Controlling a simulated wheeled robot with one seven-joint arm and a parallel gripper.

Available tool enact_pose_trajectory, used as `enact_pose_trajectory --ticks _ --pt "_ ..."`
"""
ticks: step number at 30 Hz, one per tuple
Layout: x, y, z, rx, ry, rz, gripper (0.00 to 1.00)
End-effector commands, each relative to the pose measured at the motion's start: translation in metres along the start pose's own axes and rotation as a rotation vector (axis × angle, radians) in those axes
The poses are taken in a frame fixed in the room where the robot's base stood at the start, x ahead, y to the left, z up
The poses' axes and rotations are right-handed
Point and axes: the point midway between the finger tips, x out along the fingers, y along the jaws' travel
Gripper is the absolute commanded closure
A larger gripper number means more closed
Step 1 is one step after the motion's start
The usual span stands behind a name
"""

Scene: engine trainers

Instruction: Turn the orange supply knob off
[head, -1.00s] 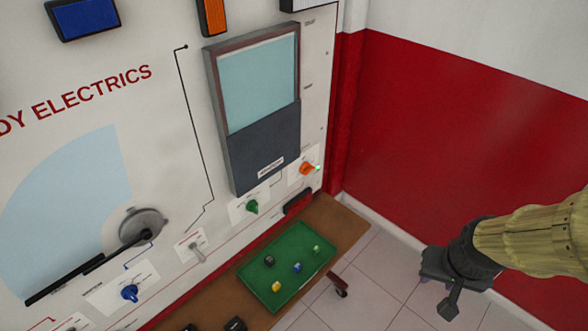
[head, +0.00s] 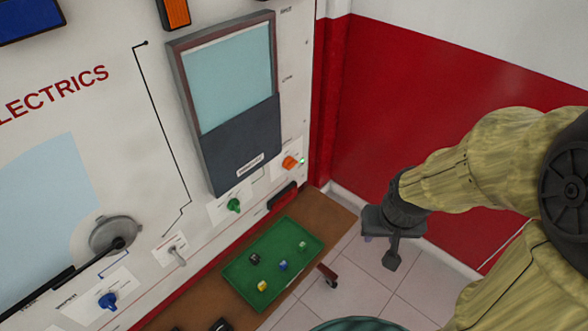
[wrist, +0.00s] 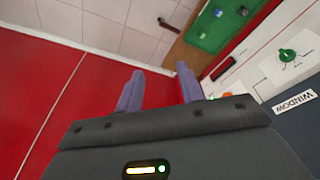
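The orange supply knob (head: 290,162) is on the white panel (head: 120,130) in the head view, at the lower right below the dark-framed screen. A small green light (head: 302,161) glows at its right side.
A green knob (head: 234,205) is left of the orange one; it also shows in the wrist view (wrist: 287,56). A brown shelf (head: 335,212) below the panel bears a green tray (head: 238,272) with several small blocks. Open tiled floor lies right of the shelf.

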Motion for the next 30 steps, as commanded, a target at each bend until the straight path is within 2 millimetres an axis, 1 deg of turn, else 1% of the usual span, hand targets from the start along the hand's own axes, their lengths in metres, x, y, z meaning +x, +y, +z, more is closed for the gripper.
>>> enact_pose_trajectory --ticks 1,4,5,8,11,12,14,15,18,20,21,25,27,30 --pt "0.001 0.0 0.0 -0.001 0.001 0.0 0.52" --pt "0.009 0.001 -0.006 -0.01 0.02 0.005 0.32" --pt "0.014 0.002 -0.01 -0.017 0.032 0.008 0.32" --pt "0.04 0.005 -0.031 -0.057 0.097 0.02 0.32" --pt "0.076 0.007 -0.064 -0.121 0.204 0.026 0.32" --pt "0.093 0.006 -0.079 -0.152 0.254 0.023 0.32" --pt "0.117 0.004 -0.102 -0.201 0.334 0.013 0.32" --pt "0.131 0.001 -0.117 -0.232 0.388 0.002 0.32" --pt "0.167 -0.009 -0.15 -0.306 0.522 -0.042 0.32" --pt "0.187 -0.017 -0.168 -0.347 0.604 -0.079 0.32" --pt "0.2 -0.023 -0.178 -0.374 0.658 -0.107 0.32" --pt "0.239 -0.043 -0.206 -0.444 0.835 -0.218 0.32" --pt "0.257 -0.054 -0.216 -0.472 0.93 -0.289 0.32" --pt "0.281 -0.068 -0.224 -0.499 1.067 -0.402 0.32"
